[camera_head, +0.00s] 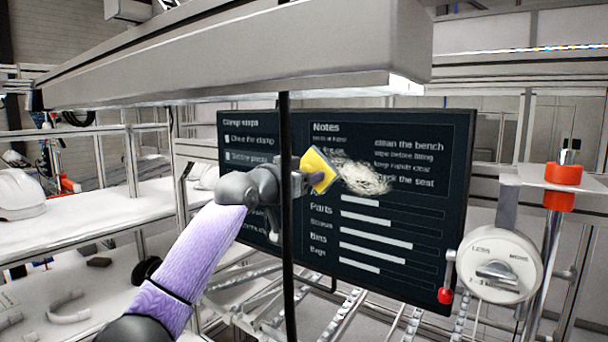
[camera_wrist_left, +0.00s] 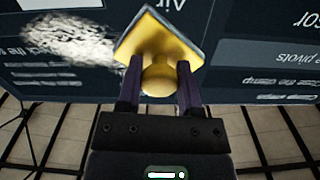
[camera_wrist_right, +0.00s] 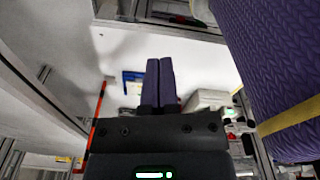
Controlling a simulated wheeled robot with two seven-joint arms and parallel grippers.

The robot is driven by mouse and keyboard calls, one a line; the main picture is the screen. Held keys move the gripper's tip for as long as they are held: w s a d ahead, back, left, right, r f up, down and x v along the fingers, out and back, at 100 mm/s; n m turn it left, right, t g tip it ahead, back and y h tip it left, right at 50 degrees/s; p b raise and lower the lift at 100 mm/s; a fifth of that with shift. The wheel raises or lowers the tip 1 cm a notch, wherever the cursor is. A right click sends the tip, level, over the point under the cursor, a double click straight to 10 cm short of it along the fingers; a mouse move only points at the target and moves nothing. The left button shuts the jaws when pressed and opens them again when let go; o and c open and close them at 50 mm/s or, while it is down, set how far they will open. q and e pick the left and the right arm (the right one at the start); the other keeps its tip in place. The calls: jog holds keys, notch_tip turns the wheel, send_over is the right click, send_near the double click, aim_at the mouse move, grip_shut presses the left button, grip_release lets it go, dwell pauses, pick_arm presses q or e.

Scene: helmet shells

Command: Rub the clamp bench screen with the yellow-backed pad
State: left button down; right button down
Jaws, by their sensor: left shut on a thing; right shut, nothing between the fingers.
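The clamp bench screen (camera_head: 390,215) is a dark panel with white text and bars. A pale, scribbly smudge (camera_head: 362,177) lies on its upper middle; it also shows in the left wrist view (camera_wrist_left: 70,40). My left gripper (camera_head: 303,180) is shut on the knob of the yellow-backed pad (camera_head: 318,170). In the left wrist view the pad (camera_wrist_left: 158,45) is held tilted, its grey face toward the screen, beside the smudge. I cannot tell whether it touches the screen. My right gripper (camera_wrist_right: 158,85) shows only in the right wrist view, shut and empty.
A grey overhead beam (camera_head: 230,70) crosses above the screen, and a thin black post (camera_head: 287,220) stands in front of it. A round dial (camera_head: 498,267) and a red-knobbed lever (camera_head: 446,290) are at the right. A white helmet shell (camera_head: 20,195) sits on the left shelf.

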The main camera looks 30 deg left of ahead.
pick_arm(q)
jog(key=shift+w, duration=0.1)
jog(key=d, duration=0.2)
jog(key=shift+s+d+f+b, duration=0.1)
jog(key=shift+s+d+b, duration=0.1)
jog(key=shift+d+b, duration=0.15)
jog(key=shift+s+d, duration=0.1)
jog(key=shift+d, duration=2.05)
jog(key=shift+s+d, duration=0.15)
jog(key=shift+d, duration=1.75)
jog(key=shift+s+d, duration=0.15)
jog(key=shift+d, duration=1.75)
jog(key=a+p, duration=0.1)
jog(key=a, duration=0.2)
jog(key=shift+w+a, duration=0.1)
jog(key=shift+w, duration=0.05)
jog(key=shift+w+a, duration=0.15)
jog(key=shift+a, duration=1.8)
jog(key=shift+w+a, duration=0.15)
jog(key=shift+a, duration=1.75)
jog(key=shift+w+a, duration=0.15)
jog(key=shift+a, duration=1.8)
jog(key=shift+d, duration=0.1)
